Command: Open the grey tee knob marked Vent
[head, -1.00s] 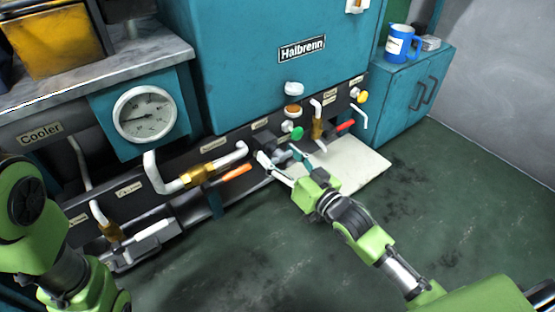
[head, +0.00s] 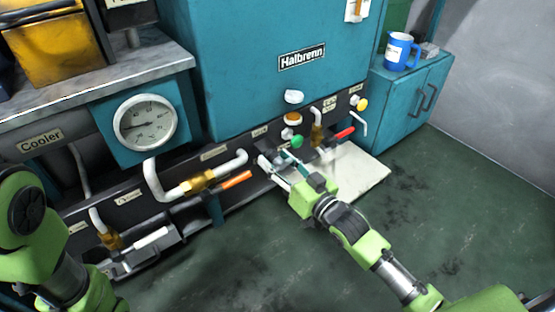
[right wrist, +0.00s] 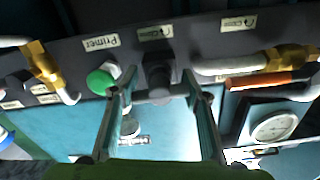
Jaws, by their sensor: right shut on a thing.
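The grey tee knob (right wrist: 160,93) sticks out of the dark panel in the right wrist view, its crossbar lying between my fingers. In the head view the knob (head: 281,161) is small and partly hidden by the fingers. My right gripper (right wrist: 160,95) is shut on the tee knob, with one finger at each end of the crossbar; it also shows in the head view (head: 277,159).
A green knob (right wrist: 102,80) under the Primer label sits close beside one finger. An orange-handled valve (head: 236,180) is to the left and a red handle (head: 344,133) to the right. A pale sheet (head: 355,172) lies below the panel. Open floor is in front.

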